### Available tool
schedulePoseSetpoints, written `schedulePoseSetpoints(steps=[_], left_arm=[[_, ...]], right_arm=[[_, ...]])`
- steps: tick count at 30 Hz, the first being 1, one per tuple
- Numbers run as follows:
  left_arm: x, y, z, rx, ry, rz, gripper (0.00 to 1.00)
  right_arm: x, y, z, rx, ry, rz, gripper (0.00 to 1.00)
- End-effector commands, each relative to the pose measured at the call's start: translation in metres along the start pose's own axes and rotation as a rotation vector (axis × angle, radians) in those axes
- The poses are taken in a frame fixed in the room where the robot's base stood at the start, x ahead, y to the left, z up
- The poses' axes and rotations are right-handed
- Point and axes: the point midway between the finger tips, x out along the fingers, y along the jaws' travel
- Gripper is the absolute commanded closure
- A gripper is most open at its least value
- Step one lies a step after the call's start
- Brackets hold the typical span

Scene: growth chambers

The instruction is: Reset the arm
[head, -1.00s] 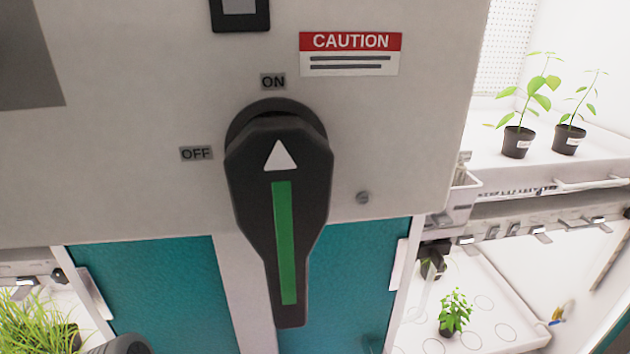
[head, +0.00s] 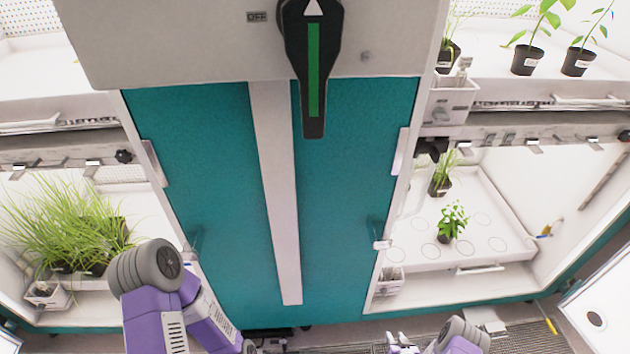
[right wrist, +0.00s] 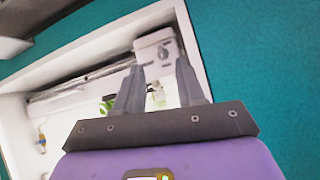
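My right gripper (head: 402,343) shows small at the bottom edge of the head view. In the right wrist view its two grey fingers (right wrist: 160,88) stand apart with nothing between them, in front of a white chamber opening. My left arm (head: 165,310), purple with a grey joint, comes in at the lower left of the head view; its gripper is not visible. The black rotary handle (head: 313,70) with a green stripe hangs on the grey panel at the top, its white arrow pointing up.
Teal doors (head: 200,150) fill the middle. Grassy plants (head: 65,225) stand in the left chamber. A small potted plant (head: 452,222) stands on a white tray in the right chamber, and more pots (head: 527,60) stand on the shelf above. A white bin (head: 450,103) hangs beside that shelf.

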Motion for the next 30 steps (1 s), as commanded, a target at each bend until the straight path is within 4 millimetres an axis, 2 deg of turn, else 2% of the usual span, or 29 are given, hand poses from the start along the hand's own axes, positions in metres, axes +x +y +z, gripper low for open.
schedulePoseSetpoints(steps=[1,5,8,11,15,18,21,24,30], left_arm=[[-0.004,0.002,0.000,0.000,0.000,0.000,0.57],[-0.012,0.004,0.000,0.000,0.000,0.000,0.57],[-0.019,0.007,0.001,0.000,0.000,0.000,0.57],[-0.026,0.010,0.001,0.000,0.000,0.000,0.57],[-0.034,0.013,0.001,0.000,0.000,0.000,0.57],[-0.038,0.014,0.002,0.000,0.000,0.000,0.57],[-0.040,0.015,0.002,0.000,0.000,0.000,0.57],[-0.041,0.015,0.002,0.000,0.000,0.000,0.57],[-0.041,0.015,0.002,0.000,0.000,0.000,0.57]], right_arm=[[-0.006,-0.009,-0.013,0.023,-0.037,-0.002,0.61],[-0.030,-0.040,-0.035,0.099,-0.176,-0.008,0.61],[-0.063,-0.075,-0.053,0.164,-0.311,-0.024,0.61],[-0.107,-0.115,-0.066,0.217,-0.455,-0.050,0.61],[-0.181,-0.168,-0.078,0.263,-0.651,-0.090,0.61],[-0.230,-0.194,-0.081,0.278,-0.768,-0.110,0.61],[-0.266,-0.210,-0.081,0.282,-0.849,-0.123,0.61],[-0.285,-0.217,-0.080,0.284,-0.893,-0.128,0.61],[-0.291,-0.219,-0.079,0.284,-0.906,-0.129,0.61]])
